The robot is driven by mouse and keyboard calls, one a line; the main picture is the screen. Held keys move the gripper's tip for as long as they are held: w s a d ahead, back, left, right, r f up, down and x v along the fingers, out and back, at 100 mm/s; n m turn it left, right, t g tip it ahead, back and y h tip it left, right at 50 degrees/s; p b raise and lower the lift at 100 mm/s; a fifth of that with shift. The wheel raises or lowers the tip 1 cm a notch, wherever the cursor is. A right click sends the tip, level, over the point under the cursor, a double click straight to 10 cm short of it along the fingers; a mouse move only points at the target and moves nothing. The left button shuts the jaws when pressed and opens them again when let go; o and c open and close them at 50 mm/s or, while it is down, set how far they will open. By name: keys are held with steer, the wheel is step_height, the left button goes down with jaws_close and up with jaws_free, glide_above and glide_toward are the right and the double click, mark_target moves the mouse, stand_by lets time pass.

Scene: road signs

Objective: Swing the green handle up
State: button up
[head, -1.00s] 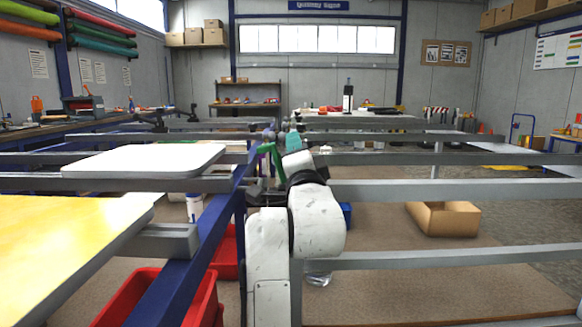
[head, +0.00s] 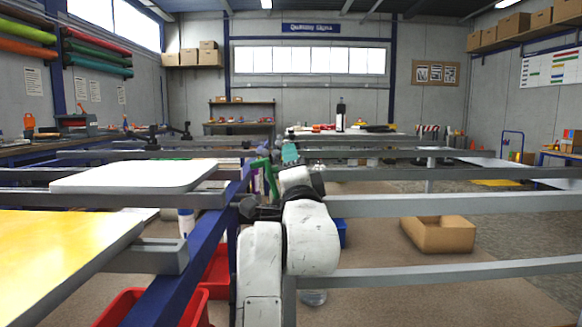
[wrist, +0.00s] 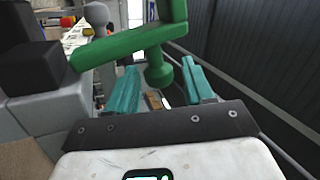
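The green handle (head: 267,177) is at the blue rack upright, left of my gripper (head: 289,154) in the head view. In the wrist view the handle (wrist: 122,45) shows as a slanting green bar with an upright arm at its right end and a round knob hanging below. My gripper (wrist: 158,66) has two teal fingers spread apart. The knob sits between the fingers in the picture; I see a gap to each side, so no grip on it. Depth between knob and fingertips is hard to tell. My white arm hides part of the rack by the handle.
Grey rails (head: 450,204) of the rack run across to the right. A white panel (head: 135,176) and a yellow panel (head: 60,262) lie on the left. Dark blocks (wrist: 45,76) stand left of the handle in the wrist view. A cardboard box (head: 438,234) is on the floor.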

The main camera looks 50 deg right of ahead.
steer(key=shift+a+f, duration=0.1)
steer(key=shift+a, duration=0.1)
steer(key=v, duration=1)
steer(key=shift+s, duration=0.3)
steer(key=shift+f, duration=0.1)
